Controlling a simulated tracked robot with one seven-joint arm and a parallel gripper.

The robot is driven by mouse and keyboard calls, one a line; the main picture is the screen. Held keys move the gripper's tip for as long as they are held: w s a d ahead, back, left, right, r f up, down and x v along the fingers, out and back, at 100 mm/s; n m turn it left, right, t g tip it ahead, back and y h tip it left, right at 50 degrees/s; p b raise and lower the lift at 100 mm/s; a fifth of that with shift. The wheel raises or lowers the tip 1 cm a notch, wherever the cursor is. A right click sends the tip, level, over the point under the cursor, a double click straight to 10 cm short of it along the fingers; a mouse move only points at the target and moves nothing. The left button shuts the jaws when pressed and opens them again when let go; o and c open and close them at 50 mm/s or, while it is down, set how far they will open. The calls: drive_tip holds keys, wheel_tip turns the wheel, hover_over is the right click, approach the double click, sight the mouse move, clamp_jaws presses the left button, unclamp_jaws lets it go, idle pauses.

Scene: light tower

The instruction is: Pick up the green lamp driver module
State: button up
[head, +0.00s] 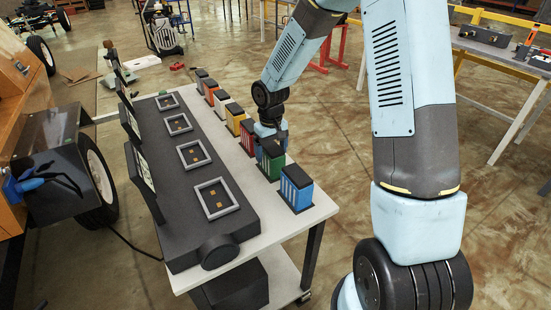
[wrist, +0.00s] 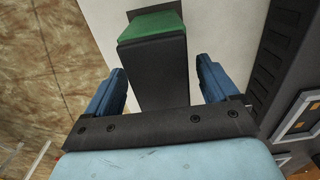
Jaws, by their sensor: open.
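The green lamp driver module (head: 272,163) stands in a row of modules along the right edge of the white table, partly hidden by my gripper in the head view. In the wrist view the green module (wrist: 153,26) shows a green face and a dark top between my two blue fingers. My gripper (wrist: 160,82) is open, with one finger on each side of the module and a visible gap on both sides. In the head view my gripper (head: 270,135) is over the module. How far down the fingers reach beside it is hard to tell.
A blue module (head: 297,188) stands just nearer than the green one. Yellow (head: 236,121), white (head: 222,103) and red modules stand farther along the row. A dark panel with several square frames (head: 214,198) lies left of the row on the white table (head: 285,228).

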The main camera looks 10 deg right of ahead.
drive_tip(key=shift+f, duration=0.75)
drive_tip(key=c, duration=1.5)
